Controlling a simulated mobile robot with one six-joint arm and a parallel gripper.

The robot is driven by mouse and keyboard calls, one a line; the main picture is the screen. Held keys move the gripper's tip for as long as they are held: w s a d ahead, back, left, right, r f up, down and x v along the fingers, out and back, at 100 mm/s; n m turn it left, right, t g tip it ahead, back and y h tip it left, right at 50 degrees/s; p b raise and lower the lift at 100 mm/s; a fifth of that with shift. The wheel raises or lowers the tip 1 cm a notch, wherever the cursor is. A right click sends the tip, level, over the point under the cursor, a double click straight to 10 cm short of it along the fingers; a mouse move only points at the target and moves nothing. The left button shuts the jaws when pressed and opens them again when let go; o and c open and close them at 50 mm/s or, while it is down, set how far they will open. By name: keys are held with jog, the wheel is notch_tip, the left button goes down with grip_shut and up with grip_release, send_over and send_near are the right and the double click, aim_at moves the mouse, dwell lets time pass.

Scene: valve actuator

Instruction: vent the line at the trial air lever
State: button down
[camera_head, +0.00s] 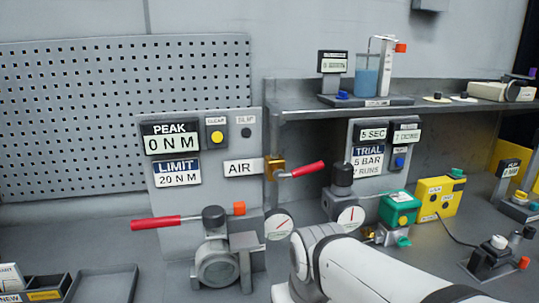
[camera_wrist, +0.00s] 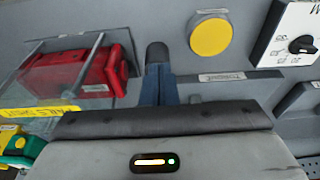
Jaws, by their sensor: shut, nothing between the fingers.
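The air lever (camera_head: 300,170) has a red handle on a brass valve body (camera_head: 273,167), beside the AIR sign (camera_head: 240,167). In the head view its handle points right and slightly up. The trial panel (camera_head: 367,160) stands to its right and reads 5 BAR. My gripper (camera_wrist: 157,52) shows in the wrist view, shut and empty, its dark fingers together over a grey surface. In the head view my white arm reaches in at the bottom right and the gripper is not seen. The lever is not seen in the wrist view.
A second red-handled lever (camera_head: 156,222) sits on the valve at front left. Two round gauges, a green box (camera_head: 398,208) and a yellow box (camera_head: 437,197) crowd the bench. The wrist view shows a red part (camera_wrist: 75,75), a yellow button (camera_wrist: 211,37) and a black knob (camera_wrist: 302,45).

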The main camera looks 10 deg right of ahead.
jog(key=w+d+r+h+p, duration=0.1)
jog(key=w+d+r+p, duration=0.15)
jog(key=w+r, duration=1.1)
jog(key=h+p, duration=0.2)
jog(key=p, duration=0.3)
send_near(314, 168)
jog(key=x, duration=0.6)
jog(key=shift+w+a+f, duration=0.2)
jog(key=shift+w+f, duration=0.05)
jog(key=shift+w, duration=0.1)
jog(key=shift+f, duration=0.1)
jog(key=shift+d+f+b, duration=0.4)
jog(key=shift+d+f, duration=0.25)
jog(key=shift+f, duration=0.25)
jog(key=shift+s, duration=0.1)
